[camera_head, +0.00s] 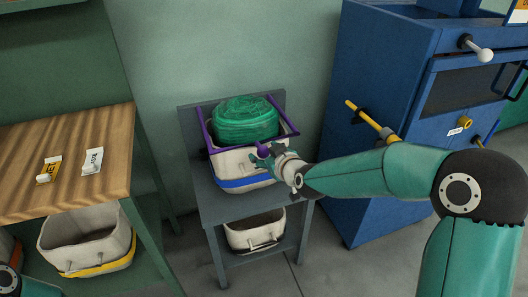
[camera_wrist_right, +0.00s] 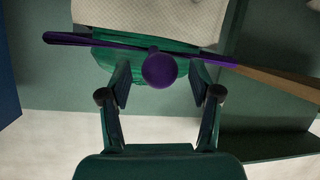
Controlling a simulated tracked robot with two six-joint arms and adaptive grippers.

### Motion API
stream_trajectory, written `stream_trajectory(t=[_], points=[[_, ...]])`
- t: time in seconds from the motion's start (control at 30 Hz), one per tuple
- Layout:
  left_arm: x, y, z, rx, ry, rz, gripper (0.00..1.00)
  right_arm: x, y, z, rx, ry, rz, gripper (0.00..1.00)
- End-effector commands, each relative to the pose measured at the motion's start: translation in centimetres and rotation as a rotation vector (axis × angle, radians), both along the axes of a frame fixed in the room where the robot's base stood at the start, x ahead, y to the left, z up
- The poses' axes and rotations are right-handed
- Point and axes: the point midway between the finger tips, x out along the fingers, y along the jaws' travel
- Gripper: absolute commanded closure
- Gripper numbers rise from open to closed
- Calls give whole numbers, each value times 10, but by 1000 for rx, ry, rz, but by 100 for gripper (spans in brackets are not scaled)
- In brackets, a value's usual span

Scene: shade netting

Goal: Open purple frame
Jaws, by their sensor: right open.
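The purple frame (camera_head: 206,130) sits around the top of a cream bin with a blue band (camera_head: 240,171), on the upper shelf of a grey stand. A coil of green netting (camera_head: 245,120) rests inside the frame. A purple knob (camera_head: 264,150) sticks out from the frame's front bar. My right gripper (camera_head: 268,158) is at this knob. In the right wrist view the frame's purple bar (camera_wrist_right: 90,40) crosses the top, and the knob (camera_wrist_right: 159,70) lies between the tips of my open right gripper (camera_wrist_right: 160,92). Contact cannot be told. My left gripper is not in view.
A second cream bin (camera_head: 254,230) stands on the stand's lower shelf. A blue cabinet (camera_head: 352,90) with a yellow handle (camera_head: 368,119) stands close on the right. A wooden table (camera_head: 70,165) with two small packets is on the left, with a yellow-banded bin (camera_head: 88,239) below.

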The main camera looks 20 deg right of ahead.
Motion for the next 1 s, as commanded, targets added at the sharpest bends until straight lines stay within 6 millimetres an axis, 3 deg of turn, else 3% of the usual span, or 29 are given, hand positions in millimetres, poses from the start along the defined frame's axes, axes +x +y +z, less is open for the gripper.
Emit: stream_trajectory(t=[0.2,0.5,0.9,1.0], points=[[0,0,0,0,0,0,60,16,2,-6,0,-1,-1,37],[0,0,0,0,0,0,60,18,3,-7,0,-1,0,37],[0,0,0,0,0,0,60,18,3,-7,0,-1,0,100],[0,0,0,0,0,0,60,18,3,-7,0,0,0,100]])
